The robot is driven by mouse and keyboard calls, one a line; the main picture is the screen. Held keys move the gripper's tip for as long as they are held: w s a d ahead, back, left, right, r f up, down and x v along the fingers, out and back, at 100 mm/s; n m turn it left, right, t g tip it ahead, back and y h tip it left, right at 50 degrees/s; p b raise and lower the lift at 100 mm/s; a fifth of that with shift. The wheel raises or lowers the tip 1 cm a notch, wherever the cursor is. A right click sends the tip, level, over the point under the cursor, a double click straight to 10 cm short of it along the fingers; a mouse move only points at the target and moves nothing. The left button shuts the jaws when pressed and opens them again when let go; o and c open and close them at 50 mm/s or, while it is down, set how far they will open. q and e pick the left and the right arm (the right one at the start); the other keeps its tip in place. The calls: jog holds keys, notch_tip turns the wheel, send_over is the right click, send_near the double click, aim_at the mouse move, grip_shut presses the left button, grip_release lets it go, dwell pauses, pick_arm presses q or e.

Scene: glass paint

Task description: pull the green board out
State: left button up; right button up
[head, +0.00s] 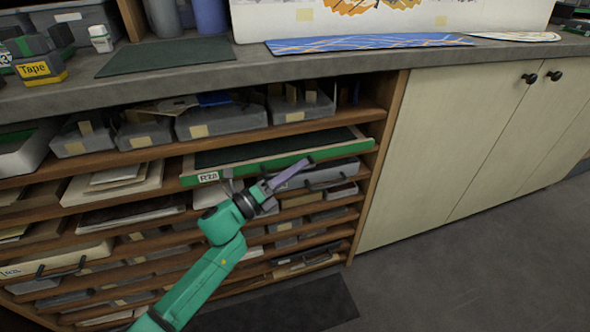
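The green board (330,145) is a wide, shallow board with a dark top, a green front edge and a small white label near its left end. It lies in a shelf slot under the counter, its front edge sticking out a little past the shelves. My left gripper (304,164) is just below and in front of the board's front edge, right of the label. Its purple finger points up and right, with its tip close to the edge. I cannot tell whether it touches, or how far the fingers are apart. My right gripper is not in view.
Grey boxes (222,120) fill the shelf above the board, and several trays and boards fill the slots below. The counter (250,67) overhangs the shelves. Closed cream cabinet doors (450,140) stand to the right.

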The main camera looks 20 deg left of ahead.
pick_arm(q)
grip_shut()
dwell(1.3)
